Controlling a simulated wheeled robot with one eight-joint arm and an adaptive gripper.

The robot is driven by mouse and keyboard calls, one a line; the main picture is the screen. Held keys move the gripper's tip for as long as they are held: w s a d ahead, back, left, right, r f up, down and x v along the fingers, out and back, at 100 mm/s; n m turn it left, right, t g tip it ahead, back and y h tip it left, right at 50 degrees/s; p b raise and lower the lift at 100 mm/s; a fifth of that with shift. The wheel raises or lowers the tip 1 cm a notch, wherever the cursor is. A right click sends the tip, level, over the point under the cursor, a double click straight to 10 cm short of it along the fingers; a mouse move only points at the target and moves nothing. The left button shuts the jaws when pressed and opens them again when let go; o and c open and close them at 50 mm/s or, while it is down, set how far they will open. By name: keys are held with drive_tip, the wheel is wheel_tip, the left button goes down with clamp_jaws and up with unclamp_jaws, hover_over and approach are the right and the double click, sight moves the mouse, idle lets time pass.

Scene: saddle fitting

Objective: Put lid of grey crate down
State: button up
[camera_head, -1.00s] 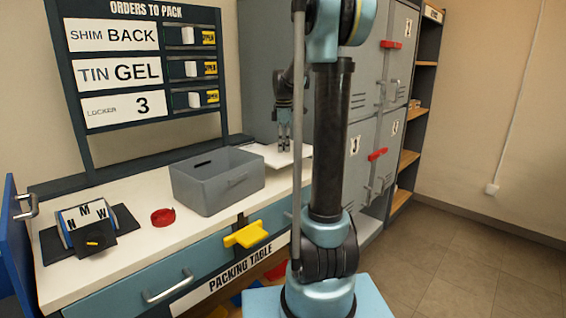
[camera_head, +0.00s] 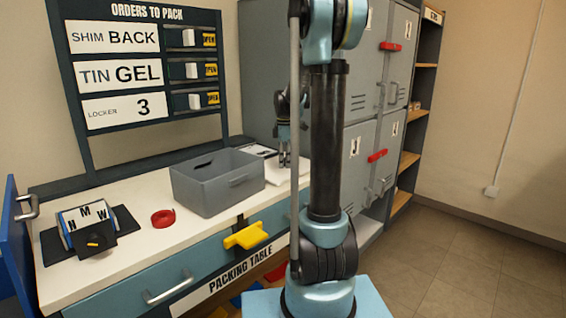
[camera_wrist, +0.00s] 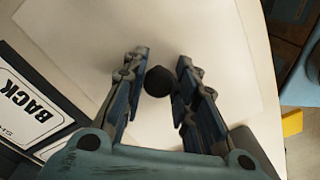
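The grey crate (camera_head: 217,182) stands open-topped on the white packing table. A pale flat panel with a round black knob (camera_wrist: 158,81), which looks like the lid (camera_wrist: 150,28), lies below my gripper in the wrist view. My gripper (camera_head: 286,163) points down over the table to the right of the crate.
A red ring (camera_head: 163,218) and a dark stand with letter blocks (camera_head: 85,222) are left of the crate. A yellow handle (camera_head: 246,236) juts from the table's front. The order board (camera_head: 140,65) stands behind, and grey lockers (camera_head: 372,150) stand at the right.

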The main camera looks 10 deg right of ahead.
drive_tip(key=shift+o, duration=0.4)
drive_tip(key=shift+r, duration=0.1)
wheel_tip(320, 180, up, 12)
drive_tip(key=f, duration=0.1)
drive_tip(key=s+f+m, duration=0.1)
drive_tip(key=s+m, duration=0.3)
drive_tip(key=s, duration=0.7)
drive_tip(key=s+f+m+t, duration=0.1)
drive_tip(key=s+f+m, duration=0.5)
drive_tip(key=s+f, duration=0.3)
drive_tip(key=s+f+m+t, duration=0.1)
drive_tip(key=s+f+m, duration=0.5)
drive_tip(key=s, duration=0.9)
wheel_tip(320, 180, down, 4)
drive_tip(key=shift+a+r, duration=0.1)
drive_tip(key=shift+a, duration=0.1)
drive_tip(key=shift+o, duration=0.5)
drive_tip(key=shift+w, duration=0.1)
